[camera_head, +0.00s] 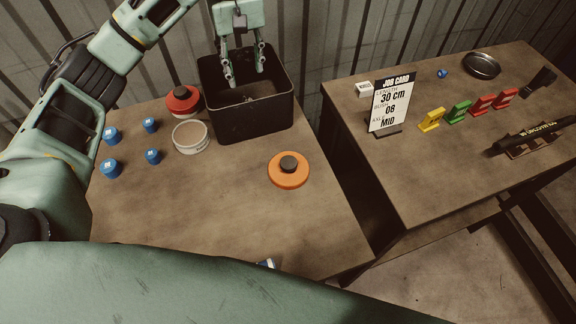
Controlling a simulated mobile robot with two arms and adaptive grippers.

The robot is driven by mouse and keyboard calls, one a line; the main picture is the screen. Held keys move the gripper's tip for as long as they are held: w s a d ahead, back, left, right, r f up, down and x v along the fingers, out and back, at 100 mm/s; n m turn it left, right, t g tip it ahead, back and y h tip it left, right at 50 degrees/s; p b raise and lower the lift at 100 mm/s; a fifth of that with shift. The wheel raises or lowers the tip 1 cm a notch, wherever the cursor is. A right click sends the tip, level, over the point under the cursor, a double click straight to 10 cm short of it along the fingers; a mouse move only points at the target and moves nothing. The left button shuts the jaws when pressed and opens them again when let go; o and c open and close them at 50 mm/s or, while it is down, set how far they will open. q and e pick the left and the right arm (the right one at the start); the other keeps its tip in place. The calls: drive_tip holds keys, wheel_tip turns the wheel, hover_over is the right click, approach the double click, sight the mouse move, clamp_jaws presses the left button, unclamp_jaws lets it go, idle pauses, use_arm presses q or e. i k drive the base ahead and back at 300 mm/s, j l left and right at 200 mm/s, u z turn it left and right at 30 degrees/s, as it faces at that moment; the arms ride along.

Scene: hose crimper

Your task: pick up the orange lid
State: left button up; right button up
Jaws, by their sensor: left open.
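The orange lid (284,178) lies flat on the left table, right of its middle, with a dark round knob on top. My left gripper (245,80) hangs above the open black bin (262,128), its two fingers pointing down and apart. Nothing shows between the fingers. It is apart from the orange lid, farther back and a little to the left of it. My right gripper does not show.
Left of the bin are a red lid (182,100) with a dark knob, a pale round container (190,137) and several blue caps (111,135). The right table (440,190) holds a job card (391,104) and coloured blocks. The table around the orange lid is clear.

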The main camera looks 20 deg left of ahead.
sight(287, 170)
drive_tip(key=k, duration=2)
